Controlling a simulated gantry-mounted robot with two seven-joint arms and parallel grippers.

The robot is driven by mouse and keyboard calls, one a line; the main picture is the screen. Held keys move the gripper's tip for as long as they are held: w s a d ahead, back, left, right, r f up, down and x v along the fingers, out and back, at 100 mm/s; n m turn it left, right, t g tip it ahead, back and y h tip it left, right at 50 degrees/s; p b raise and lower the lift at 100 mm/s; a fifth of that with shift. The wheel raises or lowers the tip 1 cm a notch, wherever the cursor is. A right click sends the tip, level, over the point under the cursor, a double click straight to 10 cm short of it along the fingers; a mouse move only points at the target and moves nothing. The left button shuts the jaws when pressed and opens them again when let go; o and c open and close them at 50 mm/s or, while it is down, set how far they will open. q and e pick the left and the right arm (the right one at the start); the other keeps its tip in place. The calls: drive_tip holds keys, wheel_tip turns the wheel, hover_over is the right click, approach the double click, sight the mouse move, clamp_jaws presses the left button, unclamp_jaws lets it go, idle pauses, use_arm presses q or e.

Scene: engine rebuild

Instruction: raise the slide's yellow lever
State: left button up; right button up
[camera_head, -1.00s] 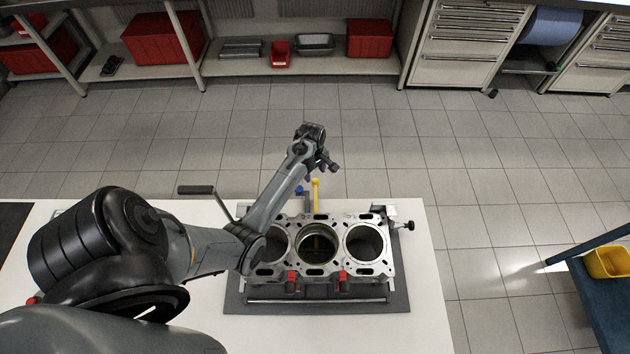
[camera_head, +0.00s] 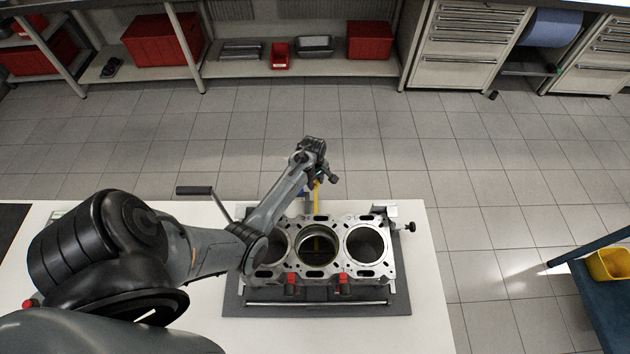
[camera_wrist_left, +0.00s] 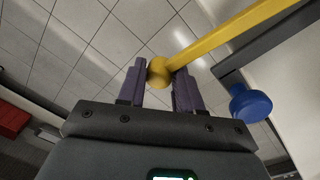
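The yellow lever (camera_head: 317,199) stands up behind the engine block (camera_head: 291,233), its round knob end at my left gripper (camera_head: 322,181). In the left wrist view the yellow lever (camera_wrist_left: 228,36) comes in from the upper right, and its knob sits between the two fingertips of my left gripper (camera_wrist_left: 160,76). The fingers are on either side of the knob with hardly any gap visible; whether they press on it I cannot tell. My right gripper is not in view.
A blue knob (camera_wrist_left: 250,104) on a dark bar is close beside the yellow lever. A black-handled crank (camera_head: 196,190) stands left of the block. Red clamps (camera_head: 343,284) sit at the block's front. The white table (camera_head: 425,300) is clear at right.

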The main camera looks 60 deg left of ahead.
use_arm(q)
clamp_jaws()
wheel_tip(320, 180, up, 5)
drive_tip(key=t+y+p, duration=0.1)
drive_tip(key=y+p, duration=0.1)
drive_tip(key=p, duration=0.6)
drive_tip(key=shift+r+p, duration=0.2)
drive_tip(key=shift+p, duration=0.1)
drive_tip(key=shift+w+a+r, duration=0.1)
drive_tip(key=shift+o, duration=0.8)
unclamp_jaws()
drive_tip(key=o, duration=0.3)
drive_tip(key=shift+d, duration=0.3)
drive_tip(key=shift+o, duration=0.2)
drive_tip(key=shift+a, duration=0.15)
